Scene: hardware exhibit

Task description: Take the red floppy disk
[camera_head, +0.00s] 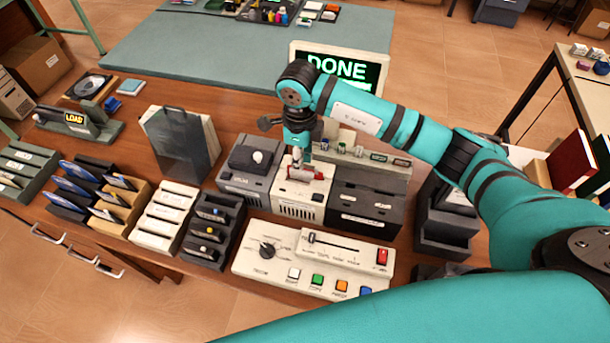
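My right gripper (299,160) points down over the white drive box (298,199) in the middle of the bench. A small red piece (318,176), which looks like part of the red floppy disk, shows at the top of that box beside the fingertips. The gripper hides much of this spot. The fingers look close together, but I cannot tell whether they grip the red piece or are apart from it. My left gripper is not in view.
Dark boxes (368,209) flank the white box. A control panel (308,264) with a knob, slider and coloured buttons stands in front. A screen (343,69) reading DONE is behind.

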